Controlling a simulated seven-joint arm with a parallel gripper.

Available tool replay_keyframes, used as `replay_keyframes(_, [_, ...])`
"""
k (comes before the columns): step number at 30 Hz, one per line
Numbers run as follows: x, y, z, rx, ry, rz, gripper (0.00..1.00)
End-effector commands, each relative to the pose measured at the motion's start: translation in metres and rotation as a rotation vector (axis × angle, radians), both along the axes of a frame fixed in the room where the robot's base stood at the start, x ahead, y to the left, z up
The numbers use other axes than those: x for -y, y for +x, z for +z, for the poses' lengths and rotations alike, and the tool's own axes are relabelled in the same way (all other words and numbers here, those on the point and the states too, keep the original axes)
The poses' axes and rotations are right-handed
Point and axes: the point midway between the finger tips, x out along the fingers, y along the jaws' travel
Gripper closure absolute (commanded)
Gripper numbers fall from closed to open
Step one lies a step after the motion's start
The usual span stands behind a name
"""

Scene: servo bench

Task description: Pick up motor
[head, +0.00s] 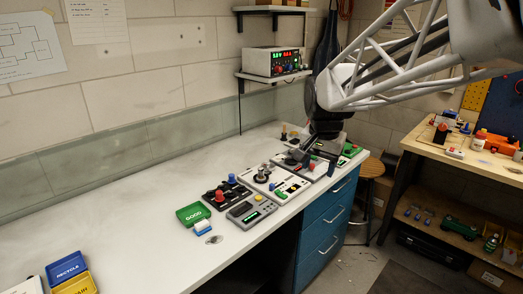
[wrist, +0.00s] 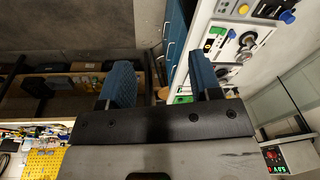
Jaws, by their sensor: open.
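My gripper (wrist: 162,68) is open in the wrist view, with two blue padded fingers apart and nothing between them. In the head view my gripper (head: 308,152) hangs over the far part of the white bench, its fingertips hard to make out. A round grey metal part that may be the motor (wrist: 247,40) sits on a white test board (wrist: 232,55), to the right of the fingers in the wrist view. The test boards also show in the head view, near and partly behind my gripper; I cannot tell for sure which part there is the motor.
A green bin marked GOOD (head: 193,213), a grey meter (head: 251,212) and a black board with red and blue knobs (head: 227,192) stand nearer on the bench. A blue RECYCLE bin (head: 66,269) is at front left. A power supply (head: 272,62) sits on a shelf.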

Motion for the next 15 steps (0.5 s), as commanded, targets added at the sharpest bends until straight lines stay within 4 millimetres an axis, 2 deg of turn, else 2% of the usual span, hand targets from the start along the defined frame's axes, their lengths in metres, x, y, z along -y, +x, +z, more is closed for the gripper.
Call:
replay_keyframes(3, [-0.008, 0.032, -0.004, -0.013, 0.007, -0.050, 0.42])
replay_keyframes(15, [-0.037, 0.134, -0.027, -0.049, 0.027, -0.230, 0.42])
